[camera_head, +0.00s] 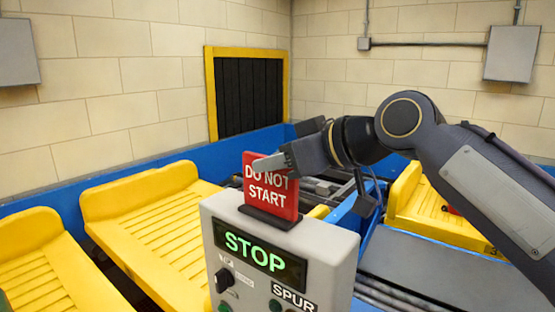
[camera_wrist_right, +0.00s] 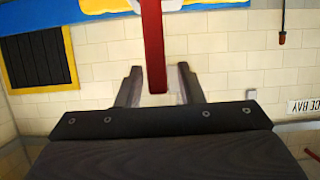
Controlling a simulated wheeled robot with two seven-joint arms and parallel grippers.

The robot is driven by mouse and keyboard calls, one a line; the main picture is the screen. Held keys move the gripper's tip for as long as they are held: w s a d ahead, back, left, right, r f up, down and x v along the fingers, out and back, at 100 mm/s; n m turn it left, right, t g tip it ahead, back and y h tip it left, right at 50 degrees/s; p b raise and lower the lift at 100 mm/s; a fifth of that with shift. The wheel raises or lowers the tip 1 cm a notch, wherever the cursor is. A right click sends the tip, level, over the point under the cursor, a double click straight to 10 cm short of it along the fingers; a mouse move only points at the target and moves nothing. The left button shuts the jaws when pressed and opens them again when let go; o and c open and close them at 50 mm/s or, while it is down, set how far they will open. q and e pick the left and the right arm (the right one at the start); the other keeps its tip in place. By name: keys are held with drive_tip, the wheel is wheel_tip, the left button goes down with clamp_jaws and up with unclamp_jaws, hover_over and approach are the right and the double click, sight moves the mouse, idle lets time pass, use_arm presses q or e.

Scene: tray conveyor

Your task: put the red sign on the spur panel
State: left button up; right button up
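The red sign (camera_head: 270,186), lettered "DO NOT START", stands upright in a dark base on top of the grey spur panel (camera_head: 340,246). The panel has a lit green "STOP" display and a "SPUR" label. My right gripper (camera_head: 270,163) is at the upper part of the sign, one finger showing across its face. In the right wrist view the red sign (camera_wrist_right: 153,45) appears edge-on between the two fingers of the right gripper (camera_wrist_right: 158,85), which are apart with a gap on each side of it. My left gripper is not in view.
Yellow trays (camera_head: 150,215) lie on the blue-sided conveyor (camera_head: 60,190) to the left, and another yellow tray (camera_head: 430,215) is at right behind my arm. A dark curtained opening with a yellow frame (camera_head: 210,95) is in the back wall.

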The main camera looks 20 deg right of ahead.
drive_tip(key=shift+r, duration=0.25)
drive_tip(key=b+v, duration=0.2)
drive_tip(key=v, duration=1)
drive_tip(key=shift+f, duration=0.15)
